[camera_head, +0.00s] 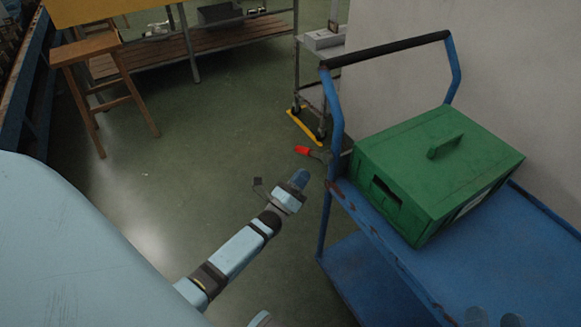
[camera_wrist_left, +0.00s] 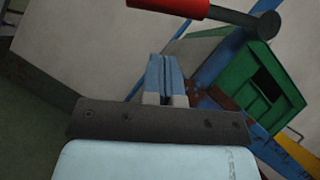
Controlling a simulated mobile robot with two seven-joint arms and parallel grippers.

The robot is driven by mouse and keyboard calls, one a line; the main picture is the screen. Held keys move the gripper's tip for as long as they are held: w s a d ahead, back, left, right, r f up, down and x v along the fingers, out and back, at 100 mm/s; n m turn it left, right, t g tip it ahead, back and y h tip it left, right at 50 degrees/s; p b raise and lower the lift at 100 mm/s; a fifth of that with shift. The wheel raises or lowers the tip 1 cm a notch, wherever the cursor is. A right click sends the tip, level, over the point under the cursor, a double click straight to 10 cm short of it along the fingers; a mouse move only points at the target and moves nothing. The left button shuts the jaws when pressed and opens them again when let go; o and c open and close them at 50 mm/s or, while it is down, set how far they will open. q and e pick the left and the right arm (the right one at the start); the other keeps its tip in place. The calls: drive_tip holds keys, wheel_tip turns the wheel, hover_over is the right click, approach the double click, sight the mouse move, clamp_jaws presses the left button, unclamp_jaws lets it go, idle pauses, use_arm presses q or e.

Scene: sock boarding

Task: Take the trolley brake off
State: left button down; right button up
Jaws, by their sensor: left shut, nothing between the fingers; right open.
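The blue trolley (camera_head: 395,262) stands at the right with a black push bar (camera_head: 385,50). The brake lever has a red grip (camera_head: 303,150) and sticks out to the left from the trolley's near-left upright. In the left wrist view the red grip (camera_wrist_left: 170,6) and its dark shaft (camera_wrist_left: 232,14) cross the top, beyond my fingertips. My left gripper (camera_head: 299,178) is shut and empty just below the red grip in the head view, apart from it. Its closed fingers (camera_wrist_left: 162,70) show in the wrist view. My right gripper's two fingertips (camera_head: 493,318) show apart at the bottom edge, over the trolley top.
A green lidded box (camera_head: 435,165) sits on the trolley top; it also shows in the wrist view (camera_wrist_left: 265,85).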

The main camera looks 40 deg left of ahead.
sight(300, 150)
use_arm(q)
drive_tip(key=shift+w+a+r, duration=0.25)
drive_tip(key=shift+r, duration=0.3)
drive_tip(key=shift+w+a+r, duration=0.2)
drive_tip(key=shift+a+r, duration=0.05)
drive_tip(key=shift+r, duration=0.3)
drive_tip(key=shift+w+a+r, duration=0.25)
drive_tip(key=shift+r, duration=0.3)
use_arm(e)
drive_tip(key=shift+s+a+r+t, duration=0.15)
drive_tip(key=shift+r+t, duration=0.15)
drive_tip(key=shift+r, duration=0.4)
drive_tip(key=shift+f, duration=0.15)
